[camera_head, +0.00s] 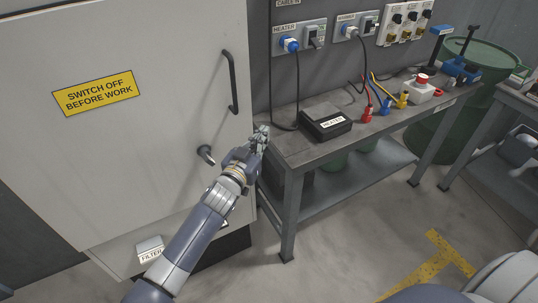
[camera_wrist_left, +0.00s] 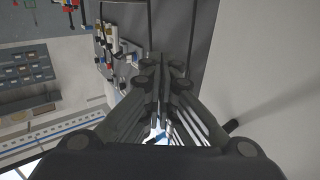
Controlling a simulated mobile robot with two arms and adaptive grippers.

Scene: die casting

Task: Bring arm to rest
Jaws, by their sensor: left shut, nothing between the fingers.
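My left gripper (camera_head: 262,134) is at the right edge of the white cabinet, near the left end of the workbench. It is shut and empty, and its closed fingers (camera_wrist_left: 162,75) fill the middle of the left wrist view. My left arm reaches up to it from the bottom of the head view. Whether the gripper touches the cabinet or bench I cannot tell. My right gripper is not in either view.
The white cabinet (camera_head: 130,120) has a vertical handle (camera_head: 232,82) and a lower knob (camera_head: 206,154). The workbench (camera_head: 300,152) carries a black heater box (camera_head: 326,125), cables and an emergency stop (camera_head: 422,80). A filter box (camera_head: 150,249) sits low. Floor is clear in front of the bench.

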